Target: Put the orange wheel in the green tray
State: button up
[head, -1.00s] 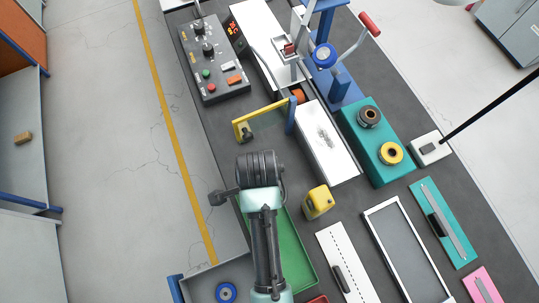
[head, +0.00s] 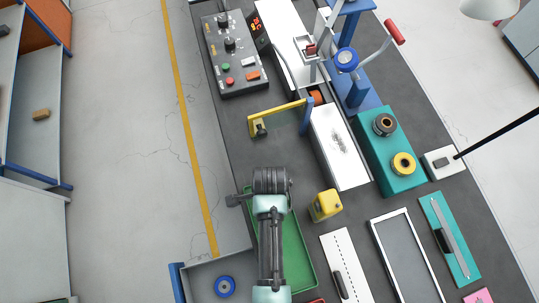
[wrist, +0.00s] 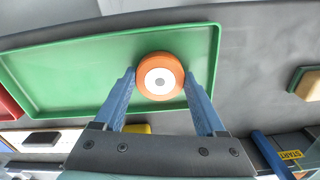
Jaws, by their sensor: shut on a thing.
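The orange wheel (wrist: 160,77), with a white hub and dark centre, sits between the blue fingers of my gripper (wrist: 159,84) in the wrist view. My gripper is shut on it. The green tray (wrist: 70,75) lies behind the wheel, which overlaps the tray's floor near one end. I cannot tell whether the wheel touches the tray floor. In the head view my arm covers much of the green tray (head: 293,245), and the wheel and fingers are hidden beneath it.
A yellow block-like container (head: 325,205) stands right of the tray. A yellow-handled frame (head: 275,112) is beyond it. A white dashed board (head: 343,262) lies to the right.

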jog(key=o, duration=1.4)
jog(key=shift+o, duration=0.2)
notch_tip(320, 180, up, 12)
jog(key=w+r+n+t, duration=0.5)
jog(key=w+r+t, duration=0.3)
jog(key=w+r, duration=0.8)
jog(key=w+r+n+t, duration=0.2)
jog(key=w+r+t, duration=0.1)
jog(key=r, duration=0.5)
jog(key=w+r+n+t, duration=0.1)
jog(key=w+r+t, duration=0.2)
jog(key=r, duration=0.6)
notch_tip(320, 180, up, 16)
jog(key=s+n+t, duration=0.1)
jog(key=n+t, duration=0.3)
jog(key=t, duration=0.2)
jog(key=s+r+n+t, duration=0.2)
jog(key=s+r, duration=0.4)
jog(key=r, duration=0.3)
jog(key=s+r+n+t, duration=0.2)
jog(key=s+r+t, duration=0.3)
jog(key=r, duration=0.4)
jog(key=shift+s+d+n, duration=0.15)
jog(key=shift+s+n, duration=0.15)
jog(key=shift+s, duration=0.1)
